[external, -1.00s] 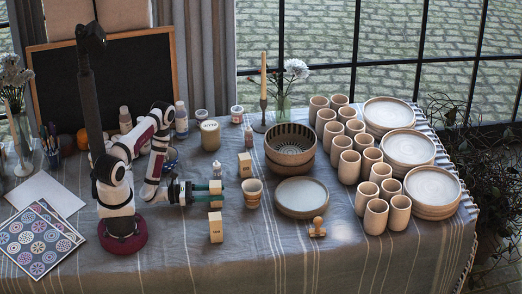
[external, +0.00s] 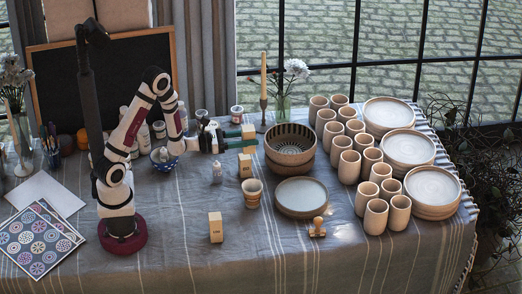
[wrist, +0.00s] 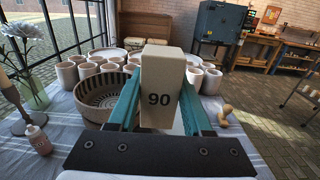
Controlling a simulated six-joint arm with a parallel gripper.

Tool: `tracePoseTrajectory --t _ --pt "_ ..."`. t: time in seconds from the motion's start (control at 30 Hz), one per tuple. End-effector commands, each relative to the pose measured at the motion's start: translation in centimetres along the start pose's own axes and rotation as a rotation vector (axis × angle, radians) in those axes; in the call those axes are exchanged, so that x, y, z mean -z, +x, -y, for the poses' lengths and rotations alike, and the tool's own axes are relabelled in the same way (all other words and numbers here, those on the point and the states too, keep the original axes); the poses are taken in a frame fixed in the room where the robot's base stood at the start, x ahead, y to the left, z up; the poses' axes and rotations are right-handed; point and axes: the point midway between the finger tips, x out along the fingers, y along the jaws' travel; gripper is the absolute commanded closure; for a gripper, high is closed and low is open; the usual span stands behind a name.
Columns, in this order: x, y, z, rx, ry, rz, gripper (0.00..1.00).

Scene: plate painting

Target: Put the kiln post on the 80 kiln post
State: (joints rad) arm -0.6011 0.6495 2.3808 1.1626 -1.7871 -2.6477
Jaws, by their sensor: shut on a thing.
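My gripper (external: 246,138) is shut on a pale, block-shaped kiln post (wrist: 160,90) marked 90. The held post also shows at the end of the teal fingers in the external view (external: 249,131). Two similar pale posts stand on the cloth in the external view: one (external: 246,164) just below my gripper in the picture, left of the striped bowl, and one (external: 216,228) nearer the front. Their numbers are too small to read there, so I cannot tell which is the 80 post. Neither clearly shows in the wrist view.
A striped bowl (external: 290,145) stands right of my gripper, with a small cup (external: 252,192) and plate (external: 301,197) in front. A candlestick (external: 263,112) stands behind. A small bottle (external: 217,173) stands left of the posts. The front cloth is mostly clear.

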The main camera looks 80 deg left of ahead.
Motion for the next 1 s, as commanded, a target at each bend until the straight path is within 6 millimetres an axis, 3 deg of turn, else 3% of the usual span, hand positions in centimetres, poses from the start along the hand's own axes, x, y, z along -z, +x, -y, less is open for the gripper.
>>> tracePoseTrajectory --t 0.2,0.33,0.6,0.93,0.97,1.0 --pt "4.2 0.0 -7.0 -0.008 -0.001 -0.002 1.0" --pt "5.8 0.1 -9.6 -0.006 -0.001 -0.001 1.0" --pt "10.0 0.1 -10.3 -0.002 -0.002 -0.003 1.0" --pt "10.5 0.1 -10.3 -0.002 -0.001 -0.001 1.0" --pt "10.5 0.1 -10.3 -0.002 -0.001 -0.002 0.48" --pt "10.5 0.1 -10.3 -0.002 -0.001 -0.002 0.41"
